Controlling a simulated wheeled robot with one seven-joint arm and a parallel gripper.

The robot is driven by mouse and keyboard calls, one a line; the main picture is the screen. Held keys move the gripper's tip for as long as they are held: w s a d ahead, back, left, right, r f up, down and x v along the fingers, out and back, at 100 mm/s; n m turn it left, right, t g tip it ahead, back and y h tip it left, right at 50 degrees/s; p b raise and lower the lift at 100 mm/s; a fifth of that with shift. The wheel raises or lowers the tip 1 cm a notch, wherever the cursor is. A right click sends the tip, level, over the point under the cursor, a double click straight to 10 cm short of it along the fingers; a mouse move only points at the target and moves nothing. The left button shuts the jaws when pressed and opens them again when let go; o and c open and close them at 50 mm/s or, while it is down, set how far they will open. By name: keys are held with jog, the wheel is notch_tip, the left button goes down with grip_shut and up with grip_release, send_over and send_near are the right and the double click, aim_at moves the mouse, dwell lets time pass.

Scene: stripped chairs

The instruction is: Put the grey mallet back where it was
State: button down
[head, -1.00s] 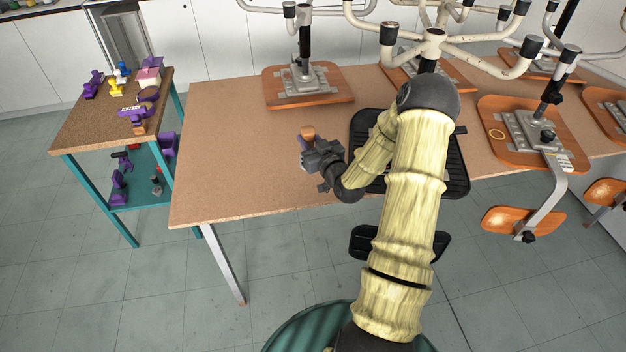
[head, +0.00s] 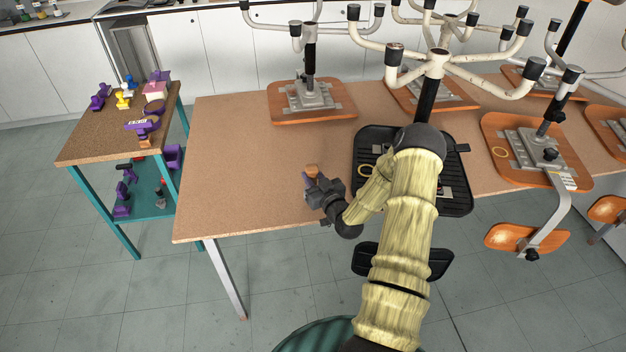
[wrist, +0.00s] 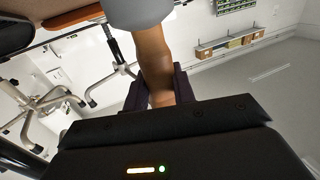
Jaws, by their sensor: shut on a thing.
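My gripper (head: 312,184) is shut on the brown wooden handle of the grey mallet, and it is over the brown table near its front edge. In the wrist view the handle (wrist: 153,62) stands between the two dark fingers (wrist: 160,90), and part of the grey head (wrist: 138,12) shows at the top edge. In the head view only a bit of the brown handle (head: 312,169) shows beyond the fingers. The grey head is not clear there.
The brown table (head: 235,180) is clear left of my gripper. Upturned chairs (head: 315,100) with white-legged bases stand along the back and right. A cork-topped trolley (head: 95,148) with purple tools stands left.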

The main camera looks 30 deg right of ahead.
jog(key=shift+f, duration=0.45)
jog(key=shift+a+f, duration=0.15)
jog(key=shift+f, duration=0.05)
jog(key=shift+a, duration=0.35)
jog(key=shift+d+f, duration=0.15)
jog(key=c, duration=1.2)
grip_release()
jog(key=shift+s+d, duration=0.1)
jog(key=shift+o, duration=0.2)
jog(key=s+b, duration=0.3)
jog(key=s, duration=0.9)
jog(key=shift+d, duration=0.2)
